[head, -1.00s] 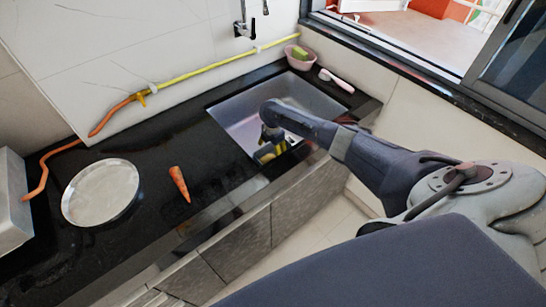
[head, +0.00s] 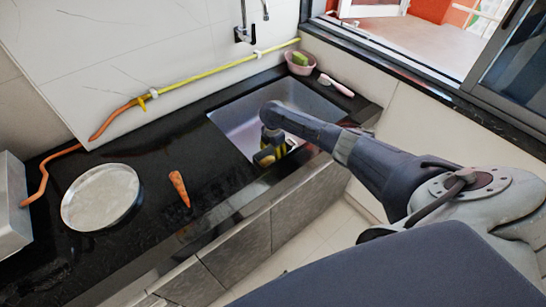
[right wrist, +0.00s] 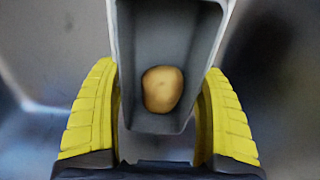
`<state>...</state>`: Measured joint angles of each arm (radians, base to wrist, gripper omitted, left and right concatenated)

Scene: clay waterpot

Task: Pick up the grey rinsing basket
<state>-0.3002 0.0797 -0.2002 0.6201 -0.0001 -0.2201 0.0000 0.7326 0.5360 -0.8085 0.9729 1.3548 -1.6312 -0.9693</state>
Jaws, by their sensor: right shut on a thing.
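My right gripper (head: 271,151) reaches down into the sink (head: 238,118), and its yellow fingers show near the sink's front edge. In the right wrist view the grey rinsing basket (right wrist: 160,124) is a narrow, deep grey container between the two yellow fingers, which press on its outer side walls. The gripper is shut on it. A potato (right wrist: 162,90) lies inside the basket. The basket's far end is cut off by the frame's top. In the head view my arm and gripper mostly hide the basket. My left gripper is not in view.
A round metal plate (head: 101,196) and a carrot (head: 179,187) lie on the black counter left of the sink. A pink bowl (head: 300,67) and a pink-handled brush (head: 337,86) are at the back corner. A yellow and orange hose (head: 200,71) runs along the wall.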

